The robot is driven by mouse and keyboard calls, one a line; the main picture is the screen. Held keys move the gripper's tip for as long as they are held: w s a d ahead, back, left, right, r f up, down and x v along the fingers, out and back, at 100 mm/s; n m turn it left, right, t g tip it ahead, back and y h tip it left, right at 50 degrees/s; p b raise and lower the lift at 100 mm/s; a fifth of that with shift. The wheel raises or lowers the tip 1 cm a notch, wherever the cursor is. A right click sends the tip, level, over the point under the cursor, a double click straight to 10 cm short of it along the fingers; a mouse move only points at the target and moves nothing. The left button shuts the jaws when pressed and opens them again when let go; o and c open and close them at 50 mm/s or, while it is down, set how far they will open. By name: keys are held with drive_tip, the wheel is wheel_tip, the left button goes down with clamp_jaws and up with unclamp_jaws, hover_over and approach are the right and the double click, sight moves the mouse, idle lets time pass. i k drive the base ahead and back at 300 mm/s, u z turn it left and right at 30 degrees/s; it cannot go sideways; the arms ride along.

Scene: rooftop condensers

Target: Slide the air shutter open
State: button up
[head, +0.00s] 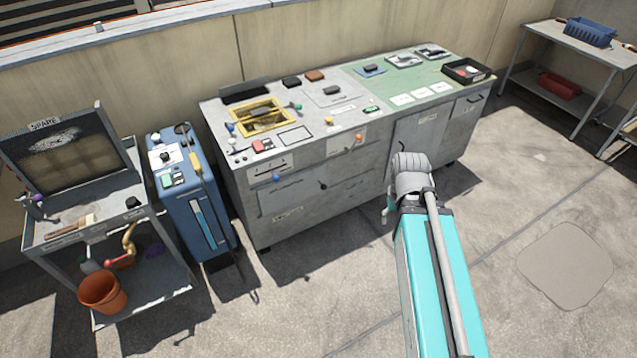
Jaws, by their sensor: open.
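A grey console (330,190) stands against the wall. On its top left, a yellow-framed opening (262,117) has brownish panes and a green-tipped lever (296,106) at its right. On its front left, a pale plate with a dark slot (270,168) sits above a blue knob (278,178). I cannot tell which of these is the air shutter, as labels are too small to read. My arm reaches up from the lower right, in front of the console's right half.
A blue cabinet (205,225) stands left of the console. A grey cart (60,237) carries an upright framed panel marked SPARE (70,155), with an orange bucket (103,292) below. A shelf table (545,45) is at the upper right. Concrete floor (330,300) before the console is clear.

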sight(273, 198)
drive_tip(key=i, duration=0.85)
drive_tip(key=z, duration=0.05)
